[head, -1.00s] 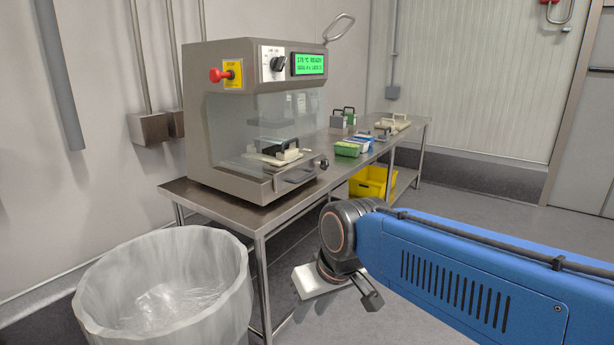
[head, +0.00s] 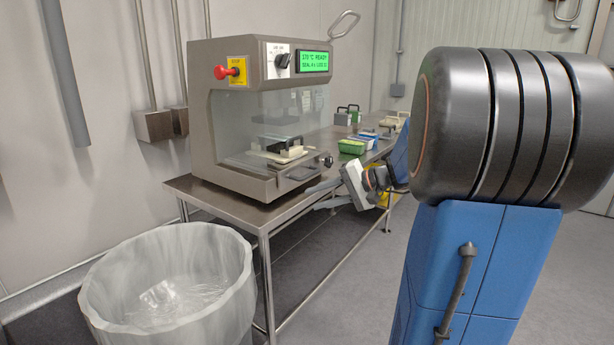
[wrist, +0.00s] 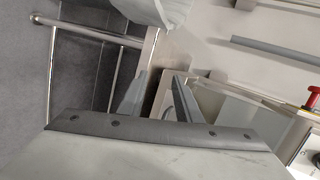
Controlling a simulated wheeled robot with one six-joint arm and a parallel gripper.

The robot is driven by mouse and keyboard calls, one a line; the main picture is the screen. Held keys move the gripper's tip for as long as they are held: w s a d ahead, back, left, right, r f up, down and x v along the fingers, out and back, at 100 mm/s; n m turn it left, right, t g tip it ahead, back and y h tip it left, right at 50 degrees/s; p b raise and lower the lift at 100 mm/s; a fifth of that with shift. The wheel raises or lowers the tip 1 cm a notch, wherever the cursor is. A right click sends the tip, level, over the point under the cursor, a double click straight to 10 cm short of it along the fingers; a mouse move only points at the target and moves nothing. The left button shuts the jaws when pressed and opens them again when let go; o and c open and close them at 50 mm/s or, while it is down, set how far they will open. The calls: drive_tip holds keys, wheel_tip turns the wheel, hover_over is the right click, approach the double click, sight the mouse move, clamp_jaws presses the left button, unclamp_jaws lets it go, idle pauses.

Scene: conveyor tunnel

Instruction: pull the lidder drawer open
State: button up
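The lidder (head: 225,165) is a grey-brown machine on a steel table, with a green display and a clear front guard. Its drawer front (head: 290,182) is low on the right side, with a bar handle (head: 303,172) and a dark knob beside it. The drawer looks shut. A pale plate with a black handle (head: 283,149) shows behind the guard. My gripper (head: 312,198) is just in front of and below the drawer handle, fingers pointing left towards the table edge. In the wrist view my gripper (wrist: 160,76) has its two fingers apart with nothing between them. I see no contact with the handle.
A large bin with a clear liner (head: 165,285) stands at the table's near end. Green and blue trays (head: 352,147) lie farther along the steel table (head: 232,208). A red stop button (head: 222,73) juts from the lidder. Open floor lies to the right.

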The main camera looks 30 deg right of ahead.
sight(313, 174)
drive_tip(key=w+d+r+m+t+h, duration=0.1)
drive_tip(key=d+m+t, duration=0.1)
drive_tip(key=d, duration=0.6)
drive_tip(key=w+d+r+m+t+h, duration=0.1)
drive_tip(key=w+d+t, duration=0.1)
drive_tip(key=d, duration=0.5)
drive_tip(key=shift+y, duration=0.3)
drive_tip(key=x, duration=1.7)
drive_tip(key=shift+d+r, duration=0.1)
drive_tip(key=shift+r, duration=0.2)
clamp_jaws()
